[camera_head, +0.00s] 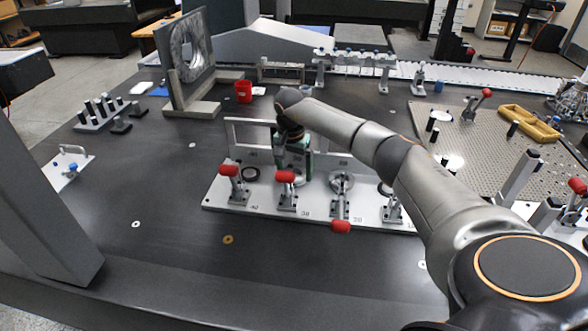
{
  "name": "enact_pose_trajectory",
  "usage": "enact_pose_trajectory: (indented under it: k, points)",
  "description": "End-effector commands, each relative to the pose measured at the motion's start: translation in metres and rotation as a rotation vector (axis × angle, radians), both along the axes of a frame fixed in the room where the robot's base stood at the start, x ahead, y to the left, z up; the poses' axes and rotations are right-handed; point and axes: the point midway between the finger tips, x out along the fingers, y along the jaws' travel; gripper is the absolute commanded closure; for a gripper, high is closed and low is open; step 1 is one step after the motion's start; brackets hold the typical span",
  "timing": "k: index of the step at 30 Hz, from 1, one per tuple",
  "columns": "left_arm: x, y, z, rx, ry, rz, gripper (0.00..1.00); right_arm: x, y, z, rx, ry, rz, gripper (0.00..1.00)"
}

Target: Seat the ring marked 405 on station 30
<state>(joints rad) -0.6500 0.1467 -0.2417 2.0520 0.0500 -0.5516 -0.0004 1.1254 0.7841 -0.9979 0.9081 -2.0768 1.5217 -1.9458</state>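A pale fixture plate (270,211) stands mid-table with a row of stations and toggle clamps. Station 30 has a clamp (287,195) with its red handle raised. My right arm reaches in from the right, and its gripper (298,172) points down just behind that clamp, over the station 30 area. Its fingertips and anything between them are too small and partly hidden to make out. A dark ring (250,174) lies at station 40 and a silvery ring (342,181) at station 20. No 405 marking is readable. My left gripper is out of view.
Red-handled clamps stand close on both sides; the station 20 handle (340,226) reaches low in front of the plate. A red cup (243,91) and an upright plate with a round bore (187,55) stand behind. The table front is mostly clear.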

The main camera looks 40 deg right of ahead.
Motion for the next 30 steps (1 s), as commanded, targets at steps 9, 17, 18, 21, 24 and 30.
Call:
enact_pose_trajectory:
  k: [9,17,18,21,24,30]
  points:
    - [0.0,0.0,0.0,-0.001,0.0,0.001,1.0,-0.001,0.0,-0.001,0.0,0.003,0.0,0.0]
    - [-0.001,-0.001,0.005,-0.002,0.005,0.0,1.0,-0.001,0.004,0.042,-0.001,-0.003,0.001,0.0]
    - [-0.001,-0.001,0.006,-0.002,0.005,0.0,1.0,-0.002,0.005,0.051,-0.002,-0.004,0.0,0.0]
    - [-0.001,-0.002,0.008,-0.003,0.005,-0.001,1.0,-0.003,0.008,0.074,-0.001,-0.003,0.002,0.0]
    - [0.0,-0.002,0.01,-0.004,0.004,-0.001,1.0,-0.004,0.01,0.094,-0.001,-0.004,0.0,0.0]
    - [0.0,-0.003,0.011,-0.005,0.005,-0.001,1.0,-0.006,0.013,0.118,-0.001,-0.001,0.0,0.0]
